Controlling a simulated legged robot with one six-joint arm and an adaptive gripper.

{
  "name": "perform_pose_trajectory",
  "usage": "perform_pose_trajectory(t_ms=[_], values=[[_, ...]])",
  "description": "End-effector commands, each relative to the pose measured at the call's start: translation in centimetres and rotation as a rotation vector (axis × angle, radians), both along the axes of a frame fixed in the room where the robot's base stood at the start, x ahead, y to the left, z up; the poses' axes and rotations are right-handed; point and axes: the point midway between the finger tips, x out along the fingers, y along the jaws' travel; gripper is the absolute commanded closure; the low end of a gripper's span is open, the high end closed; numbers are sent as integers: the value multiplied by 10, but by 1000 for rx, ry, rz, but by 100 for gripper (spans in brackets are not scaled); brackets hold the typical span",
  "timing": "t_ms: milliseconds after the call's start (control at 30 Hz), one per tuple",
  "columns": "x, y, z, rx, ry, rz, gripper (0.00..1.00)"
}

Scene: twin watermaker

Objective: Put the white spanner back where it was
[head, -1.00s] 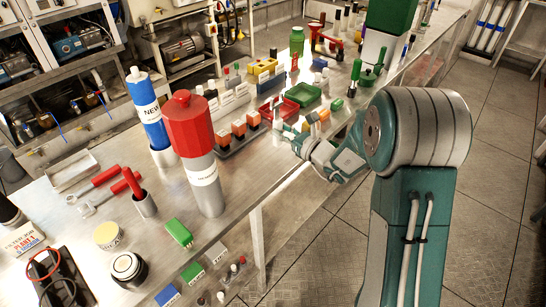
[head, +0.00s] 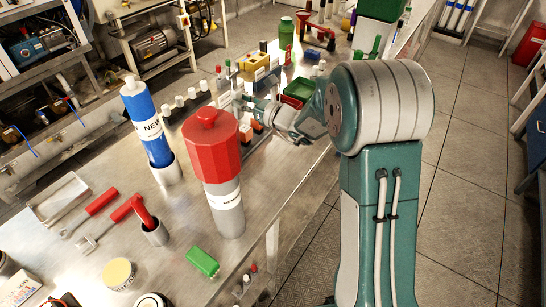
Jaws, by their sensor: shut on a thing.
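My gripper (head: 252,104) is over the workbench in the head view, behind and to the right of the big red-capped bottle. It is shut on a small pale piece (head: 238,98) at its tips, which appears to be the white spanner. Most of that piece is hidden or too small to make out. The gripper hides part of the row of orange-topped blocks (head: 245,130) below it. I cannot tell whether the held piece touches anything.
The red-capped bottle (head: 210,155) and blue bottle (head: 146,125) stand tall on the bench (head: 120,235). Red-handled tools (head: 105,200) lie at left. White-capped vials (head: 185,100) and a green tray (head: 298,90) are near the gripper.

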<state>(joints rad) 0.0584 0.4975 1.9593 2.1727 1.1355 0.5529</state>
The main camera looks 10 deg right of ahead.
Motion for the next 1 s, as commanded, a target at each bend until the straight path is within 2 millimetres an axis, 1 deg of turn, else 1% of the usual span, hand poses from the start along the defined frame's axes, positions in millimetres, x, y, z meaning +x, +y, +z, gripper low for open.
perform_pose_trajectory(t_ms=[133, 300, 500, 600, 700, 900, 1000], values=[[-9, -21, -6, 6, 2, -7, 100], [-29, -50, -23, 6, 2, -7, 100], [-54, -78, -41, 0, 1, -7, 100], [-62, -87, -62, -1, 6, -4, 100], [-69, -99, -77, 0, 4, -4, 100], [-76, -112, -92, 1, 1, -3, 100], [-81, -118, -104, 4, 4, -3, 100]])
